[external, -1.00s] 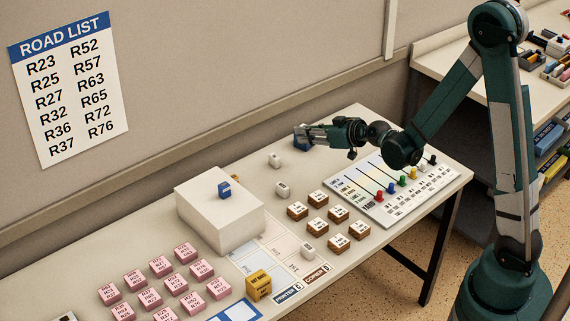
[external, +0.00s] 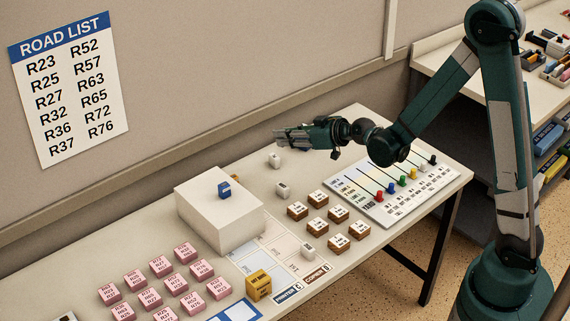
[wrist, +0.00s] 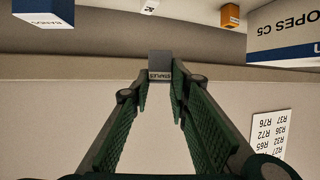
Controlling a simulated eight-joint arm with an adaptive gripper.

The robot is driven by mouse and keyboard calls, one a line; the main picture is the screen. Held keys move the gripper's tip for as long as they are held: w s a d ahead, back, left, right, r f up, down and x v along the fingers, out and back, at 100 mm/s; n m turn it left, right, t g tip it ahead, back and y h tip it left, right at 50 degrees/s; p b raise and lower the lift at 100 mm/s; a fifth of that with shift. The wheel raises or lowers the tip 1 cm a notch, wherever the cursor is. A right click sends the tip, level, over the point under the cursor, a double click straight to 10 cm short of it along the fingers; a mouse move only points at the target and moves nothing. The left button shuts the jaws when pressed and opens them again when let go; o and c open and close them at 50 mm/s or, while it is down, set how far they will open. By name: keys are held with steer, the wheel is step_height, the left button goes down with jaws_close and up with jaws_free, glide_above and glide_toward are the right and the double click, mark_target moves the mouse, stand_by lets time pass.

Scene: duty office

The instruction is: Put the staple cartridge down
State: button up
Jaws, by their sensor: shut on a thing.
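The staple cartridge is a small grey block (wrist: 160,65) with a "STAPLES" label, seen at the fingertips in the wrist view. My gripper (wrist: 160,92) is shut on it, one green-padded finger on each side. In the external view my gripper (external: 282,136) points left, above the far side of the table near the wall. The cartridge is hard to make out there against the fingers. It appears held in the air, clear of other things.
In the wrist view another blue block (wrist: 45,10) and an orange block (wrist: 229,17) show. Brown blocks (external: 317,199) lie nearer.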

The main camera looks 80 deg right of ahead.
steer(key=w+a+r+n+t+y+p, duration=0.1)
steer(key=w+a+r+n+y+p, duration=0.3)
steer(key=w+a, duration=0.95)
step_height(320, 180, up, 6)
steer(key=n+y, duration=0.1)
steer(key=y, duration=0.1)
glide_above(206, 200)
steer(key=shift+r+t, duration=0.1)
steer(key=shift+t, duration=0.2)
steer(key=shift+f+b, duration=0.35)
steer(key=shift+f, duration=2.8)
steer(key=shift+f+b, duration=0.4)
steer(key=shift+f, duration=1.5)
steer(key=shift+f, duration=0.2)
steer(key=o, duration=0.9)
steer(key=shift+c, duration=0.2)
